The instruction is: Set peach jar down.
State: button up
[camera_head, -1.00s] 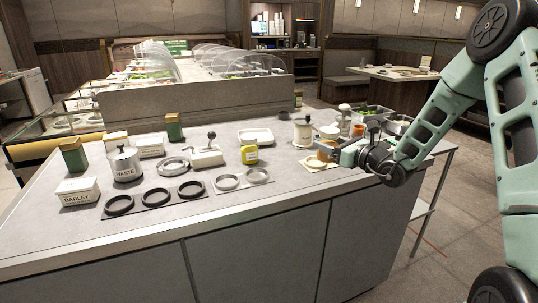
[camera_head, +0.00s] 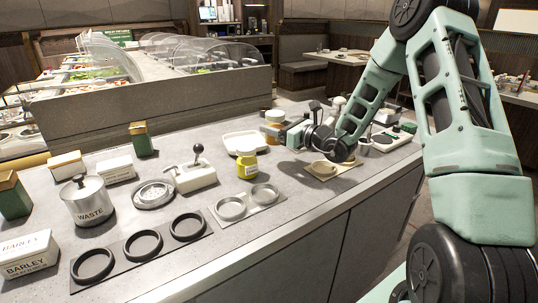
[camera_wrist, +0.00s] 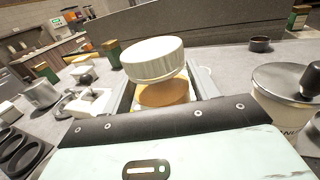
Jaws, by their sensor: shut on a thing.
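The peach jar, with a ribbed cream lid (camera_wrist: 153,59) and an orange body (camera_wrist: 163,95), is between my gripper's fingers in the wrist view. It is tilted in that picture. In the head view the jar (camera_head: 272,120) shows small at the tip of my gripper (camera_head: 282,131), over the counter just right of the white tray (camera_head: 243,142). My gripper is shut on it. Whether its base touches the counter is hidden. Three black rings (camera_head: 143,245) and two pale grey rings (camera_head: 231,207) lie along the counter's front.
A yellow jar (camera_head: 246,164) stands behind the grey rings. The waste pot (camera_head: 88,201), barley box (camera_head: 25,254) and lever device (camera_head: 196,175) crowd the left. A lidded canister (camera_wrist: 290,92) is close right in the wrist view.

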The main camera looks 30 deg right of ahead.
notch_tip(320, 180, down, 8)
jog(key=shift+r, duration=0.15)
dwell(0.4)
jog(key=o, duration=1.2)
jog(key=shift+s, duration=0.1)
jog(key=shift+c, duration=0.2)
